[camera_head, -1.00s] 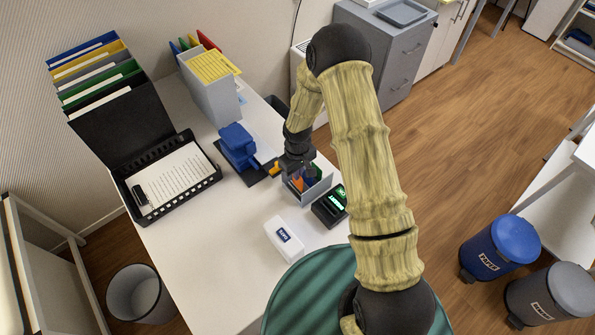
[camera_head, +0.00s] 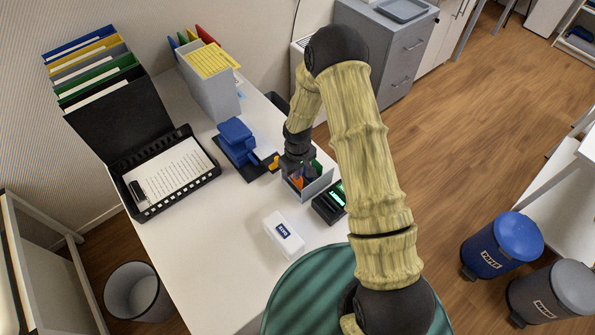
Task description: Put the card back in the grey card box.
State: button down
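The grey card box (camera_head: 318,187) stands on the white desk, with orange, blue and green pieces showing in its open top. My gripper (camera_head: 296,168) points down at the back left of the box, over or just inside its opening. Its fingers are small, dark and partly lost against the box contents, so I cannot tell whether they are open or shut. No single card can be made out clearly; one between the fingers would be hidden. A small yellow-orange piece (camera_head: 273,164) shows just left of my gripper; I cannot tell what it belongs to.
A black device with a green display (camera_head: 329,204) stands close right of the box. A white labelled box (camera_head: 284,234) is in front. The desk's front left is clear.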

jog(key=shift+f, duration=0.15)
jog(key=c, duration=1.6)
grip_release()
notch_tip(320, 180, up, 17)
jog(key=b, duration=0.2)
jog(key=shift+r+b, duration=0.2)
jog(key=shift+b, duration=0.1)
jog(key=s+d+r+m+t, duration=0.1)
jog(key=s+d+r+m, duration=0.2)
jog(key=s+d, duration=0.2)
jog(key=s+d+r+m+t, duration=0.1)
jog(key=s+d+r+m, duration=0.2)
jog(key=s, duration=0.8)
jog(key=shift+s+d+r+m+t, duration=0.15)
jog(key=shift+d+r+m+t, duration=0.35)
jog(key=shift+d, duration=0.7)
jog(key=shift+r, duration=0.1)
